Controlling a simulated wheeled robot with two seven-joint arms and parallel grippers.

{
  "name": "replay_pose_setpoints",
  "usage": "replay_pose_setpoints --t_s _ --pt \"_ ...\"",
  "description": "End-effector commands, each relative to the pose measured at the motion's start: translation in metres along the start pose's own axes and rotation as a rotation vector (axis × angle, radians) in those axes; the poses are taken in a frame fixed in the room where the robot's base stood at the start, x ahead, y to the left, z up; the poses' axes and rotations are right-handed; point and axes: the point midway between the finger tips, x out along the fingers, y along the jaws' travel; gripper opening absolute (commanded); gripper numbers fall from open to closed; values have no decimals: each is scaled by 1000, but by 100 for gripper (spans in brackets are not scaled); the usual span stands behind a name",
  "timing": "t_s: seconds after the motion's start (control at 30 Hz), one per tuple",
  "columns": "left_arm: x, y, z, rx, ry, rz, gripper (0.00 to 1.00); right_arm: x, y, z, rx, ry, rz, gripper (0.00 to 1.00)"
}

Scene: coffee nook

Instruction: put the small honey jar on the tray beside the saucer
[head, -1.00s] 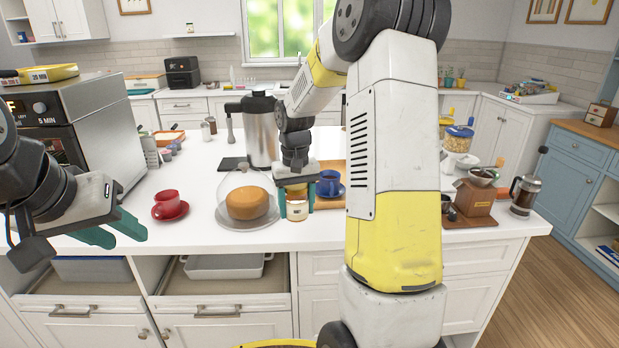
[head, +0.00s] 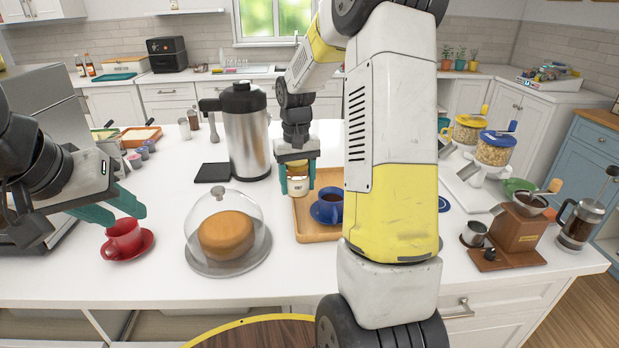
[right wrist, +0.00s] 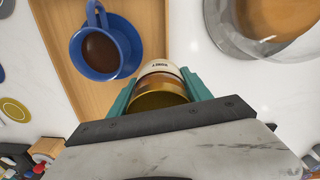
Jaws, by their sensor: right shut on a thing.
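The small honey jar (head: 298,185), with a pale label and gold lid, is upright between the teal fingers of my right gripper (head: 298,189), shut on it. The jar also shows in the right wrist view (right wrist: 160,92). It is at the left back part of the wooden tray (head: 312,229); I cannot tell whether it touches the tray. A blue cup (head: 327,207) stands on a blue saucer (head: 320,217) on the tray, just in front and right of the jar.
A glass dome over a cake (head: 228,235) stands left of the tray. A steel flask (head: 246,135) stands behind it. The red cup sits on a red saucer (head: 138,245). My right arm hides the tray's right side. A grinder (head: 520,235) stands at the right.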

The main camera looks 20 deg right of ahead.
Motion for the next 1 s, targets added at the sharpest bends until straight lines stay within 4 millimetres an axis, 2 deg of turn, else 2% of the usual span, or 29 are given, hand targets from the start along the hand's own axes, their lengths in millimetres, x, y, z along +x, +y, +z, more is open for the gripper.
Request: replay_pose_setpoints --t_s 0.3,0.5,0.8,1.0 --pt "0 0 0 0 0 0 36 8 66 -53 6 2 0 0" --pt "0 0 0 0 0 0 36 12 98 -80 4 2 0 0" --pt "0 0 0 0 0 0 36 14 117 -95 3 2 0 0" --pt "0 0 0 0 0 0 36 45 115 -94 1 -1 0 0"
